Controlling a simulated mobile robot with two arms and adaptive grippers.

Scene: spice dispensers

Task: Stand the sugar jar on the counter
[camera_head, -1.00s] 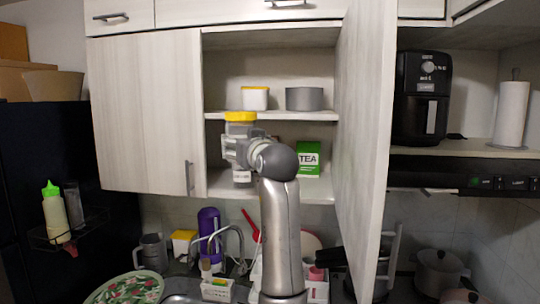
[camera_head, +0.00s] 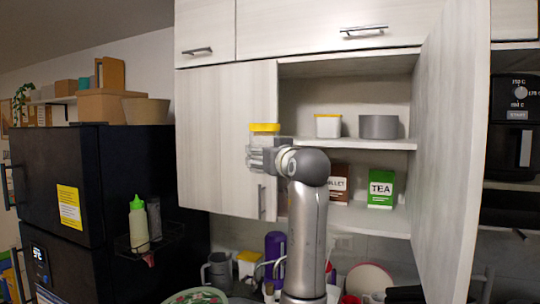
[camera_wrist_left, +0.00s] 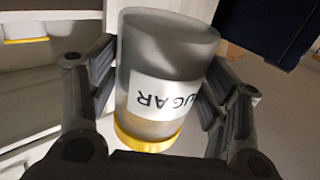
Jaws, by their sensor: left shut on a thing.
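The sugar jar (camera_wrist_left: 165,70) is a translucent grey jar with a yellow lid and a white SUGAR label. In the left wrist view it fills the space between the fingers, its label upside down in that picture. My left gripper (camera_head: 266,155) is shut around the jar's body. In the head view the jar's yellow lid (camera_head: 265,127) shows on top, and the jar is held upright in front of the cabinet's left door. The gripper and arm hide part of the jar. The counter is mostly below the head view. My right gripper is not in view.
The open cabinet (camera_head: 345,143) holds a yellow-lidded container (camera_head: 328,126), a grey pot (camera_head: 379,127), a brown MILLET box (camera_head: 339,184) and a green TEA box (camera_head: 381,188). Its right door (camera_head: 450,140) stands open. A purple bottle (camera_head: 275,245), mug (camera_head: 218,268) and dishes crowd the sink area. A black fridge (camera_head: 90,190) is left.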

